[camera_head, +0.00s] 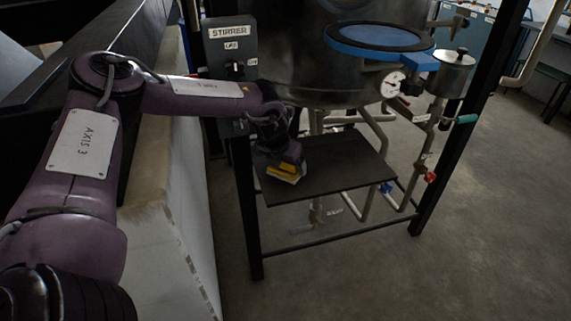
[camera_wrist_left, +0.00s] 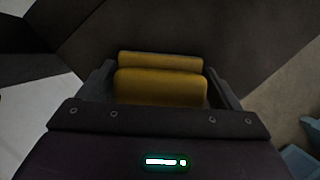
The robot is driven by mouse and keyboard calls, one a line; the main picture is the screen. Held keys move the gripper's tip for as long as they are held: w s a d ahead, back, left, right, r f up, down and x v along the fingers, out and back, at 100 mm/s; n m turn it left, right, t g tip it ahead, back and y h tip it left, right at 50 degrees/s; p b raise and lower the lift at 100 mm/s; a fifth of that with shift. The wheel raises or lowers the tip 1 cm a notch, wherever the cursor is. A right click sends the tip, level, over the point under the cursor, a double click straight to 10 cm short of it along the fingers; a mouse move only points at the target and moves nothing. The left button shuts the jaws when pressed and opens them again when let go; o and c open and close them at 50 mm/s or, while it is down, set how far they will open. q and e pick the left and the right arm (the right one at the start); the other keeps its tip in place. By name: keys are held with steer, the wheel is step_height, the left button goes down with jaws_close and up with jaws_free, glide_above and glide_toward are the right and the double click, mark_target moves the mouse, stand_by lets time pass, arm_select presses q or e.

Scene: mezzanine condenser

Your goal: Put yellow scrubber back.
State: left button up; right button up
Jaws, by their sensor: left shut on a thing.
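The yellow scrubber (camera_head: 283,174) is in my left gripper (camera_head: 290,166), over the left part of a dark shelf (camera_head: 335,165) below the metal vessel. In the left wrist view the yellow scrubber (camera_wrist_left: 160,87) lies between the two fingers of my left gripper (camera_wrist_left: 160,85), which are shut on it. The dark shelf surface shows behind it there. I cannot tell whether the scrubber touches the shelf or is a little above it. My right gripper does not show in either view.
The metal vessel (camera_head: 315,60) with a blue-rimmed lid (camera_head: 378,38) stands above the shelf. A stirrer control box (camera_head: 230,50) is at its left. A gauge (camera_head: 393,84), pipes and valves are at the right. A black frame post (camera_head: 245,205) borders the shelf. The shelf's right part is clear.

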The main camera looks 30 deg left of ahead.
arm_select(q)
steer(key=shift+f, duration=0.3)
steer(key=o, duration=0.8)
